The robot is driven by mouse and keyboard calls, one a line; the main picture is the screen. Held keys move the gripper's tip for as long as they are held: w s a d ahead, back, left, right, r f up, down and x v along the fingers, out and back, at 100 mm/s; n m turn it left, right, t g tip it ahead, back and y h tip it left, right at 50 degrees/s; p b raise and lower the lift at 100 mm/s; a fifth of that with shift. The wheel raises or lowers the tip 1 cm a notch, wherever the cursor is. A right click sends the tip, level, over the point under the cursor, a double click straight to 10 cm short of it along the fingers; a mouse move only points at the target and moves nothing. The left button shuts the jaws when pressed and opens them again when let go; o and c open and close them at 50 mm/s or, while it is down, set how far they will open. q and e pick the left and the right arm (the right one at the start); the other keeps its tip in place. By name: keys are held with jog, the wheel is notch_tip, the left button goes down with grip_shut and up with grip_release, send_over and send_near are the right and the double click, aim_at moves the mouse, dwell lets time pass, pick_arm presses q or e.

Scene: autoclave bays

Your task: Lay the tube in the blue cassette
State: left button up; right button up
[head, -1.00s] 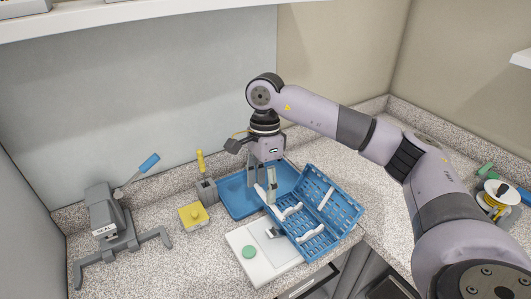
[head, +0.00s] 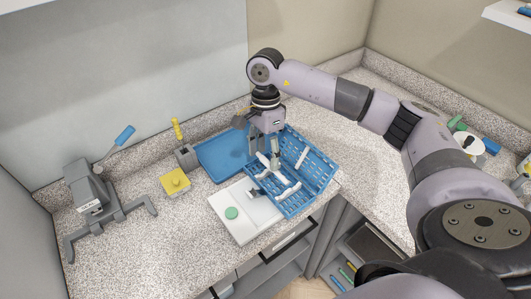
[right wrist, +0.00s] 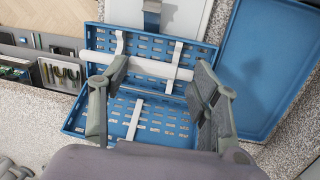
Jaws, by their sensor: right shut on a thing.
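The blue cassette (head: 322,180) lies open on the counter, a perforated basket with white holders inside; it also shows in the right wrist view (right wrist: 75,122). My right gripper (head: 272,163) points down over its left part. In the right wrist view, a long white tube (right wrist: 152,68) runs crosswise at the fingertips of my right gripper (right wrist: 158,78), over the holders. The gripper is shut on the tube. I cannot tell whether the tube touches the holders. My left gripper is not in view.
A blue tray (head: 215,160) lies behind and left of the cassette. A white board with a green disc (head: 231,213) lies in front. A yellow block (head: 175,182), a grey stand with a yellow-handled tool (head: 186,155) and a grey blue-levered device (head: 88,190) stand left.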

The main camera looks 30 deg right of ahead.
notch_tip(320, 180, down, 2)
jog(key=shift+f+b, duration=0.1)
jog(key=shift+b, duration=0.7)
jog(key=shift+f+b, duration=2)
jog(key=shift+f, duration=0.15)
jog(key=o, duration=0.8)
jog(key=shift+r+p, duration=1.85)
jog(key=shift+r, duration=1.7)
